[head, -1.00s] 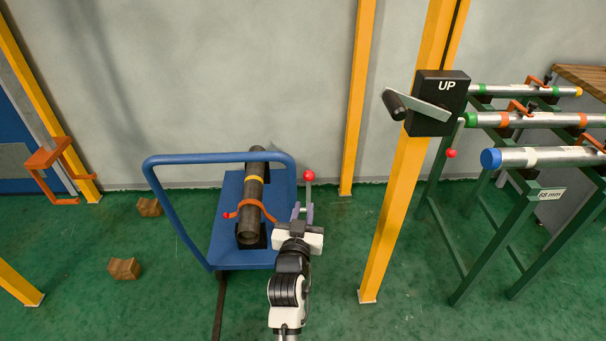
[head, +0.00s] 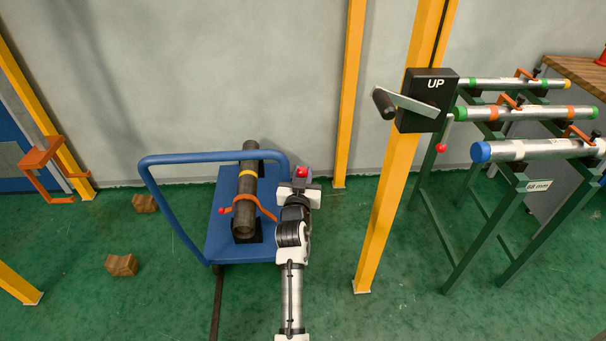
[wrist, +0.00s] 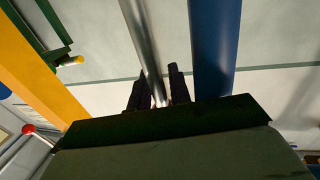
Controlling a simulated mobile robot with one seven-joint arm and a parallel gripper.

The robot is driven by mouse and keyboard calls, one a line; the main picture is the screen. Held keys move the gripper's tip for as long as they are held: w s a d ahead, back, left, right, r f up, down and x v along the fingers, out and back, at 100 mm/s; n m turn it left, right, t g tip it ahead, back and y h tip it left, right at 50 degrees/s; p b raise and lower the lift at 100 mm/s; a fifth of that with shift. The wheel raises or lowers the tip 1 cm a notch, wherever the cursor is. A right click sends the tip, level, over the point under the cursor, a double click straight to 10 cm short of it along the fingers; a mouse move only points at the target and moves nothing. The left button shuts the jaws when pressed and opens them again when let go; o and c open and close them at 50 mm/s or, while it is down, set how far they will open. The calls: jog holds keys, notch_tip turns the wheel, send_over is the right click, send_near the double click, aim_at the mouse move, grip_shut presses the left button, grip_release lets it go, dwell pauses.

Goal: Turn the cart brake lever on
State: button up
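The cart brake lever is a grey rod with a red knob (head: 301,171) on top, at the right side of the blue cart (head: 222,246). My gripper (head: 300,184) is at the lever, just below the knob in the head view; its fingers are hard to make out there. In the wrist view the lever's metal rod (wrist: 145,45) runs between my two dark fingers (wrist: 157,88). A narrow gap shows between the rod and the right finger, so the gripper looks open around the rod. The lever's lower end is hidden.
The cart carries a dark pipe (head: 245,205) with an orange clamp (head: 250,203). Its blue handle (head: 205,158) rises close by, left of the gripper. A yellow post (head: 385,210) with a crank box (head: 428,100) and a pipe rack (head: 500,230) stand to the right. Wooden blocks (head: 121,265) lie left.

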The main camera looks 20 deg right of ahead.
jog(key=shift+c, duration=0.4)
grip_shut()
jog(key=shift+f+b, duration=0.1)
jog(key=shift+b, duration=0.2)
